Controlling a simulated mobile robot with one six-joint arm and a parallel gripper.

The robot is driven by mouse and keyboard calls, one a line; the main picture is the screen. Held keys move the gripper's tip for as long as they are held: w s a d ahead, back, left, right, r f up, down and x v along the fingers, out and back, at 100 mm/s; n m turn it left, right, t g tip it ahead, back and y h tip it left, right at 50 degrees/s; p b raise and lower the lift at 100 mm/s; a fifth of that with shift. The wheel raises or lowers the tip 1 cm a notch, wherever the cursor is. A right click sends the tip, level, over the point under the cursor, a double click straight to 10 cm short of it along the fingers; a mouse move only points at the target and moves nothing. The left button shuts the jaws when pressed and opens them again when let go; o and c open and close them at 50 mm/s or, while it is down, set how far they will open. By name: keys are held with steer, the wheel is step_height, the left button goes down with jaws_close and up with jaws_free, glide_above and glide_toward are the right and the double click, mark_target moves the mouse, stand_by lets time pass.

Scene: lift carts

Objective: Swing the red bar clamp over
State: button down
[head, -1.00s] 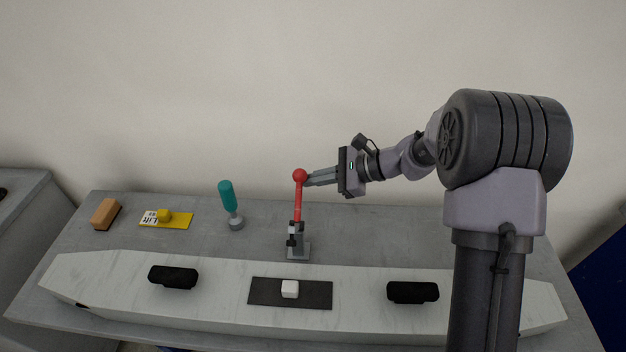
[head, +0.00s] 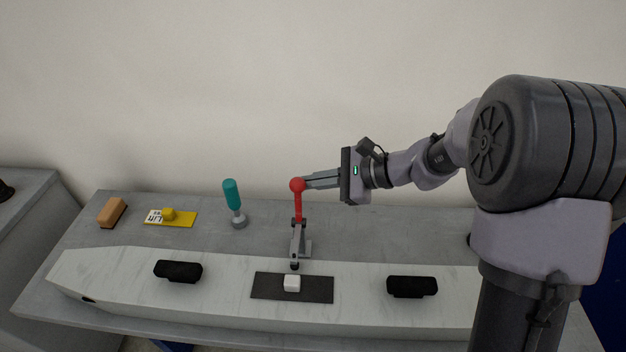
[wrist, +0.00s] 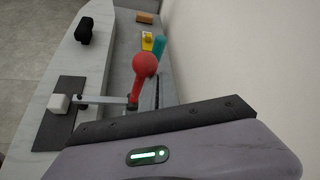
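The red bar clamp (head: 298,207) stands at the back edge of the pale board (head: 220,300), with a red ball on top of its red handle. Its grey bar reaches forward, and its dark tip is close to the white block (head: 292,283) on a dark pad. The ball also shows in the wrist view (wrist: 145,64), with the bar extending left towards the block. My gripper (head: 306,183) is level with the ball, its fingertips right beside it at its right. Whether they touch it, and the gap between the fingers, I cannot tell.
A teal-handled tool (head: 232,195), a yellow plate with a label (head: 180,219) and an orange block (head: 112,212) stand on the grey table to the left. Black handles (head: 178,271) (head: 412,286) sit on the board. A pale wall is behind.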

steer(key=shift+s+r, duration=0.15)
steer(key=shift+s, duration=0.3)
stand_by(0.4)
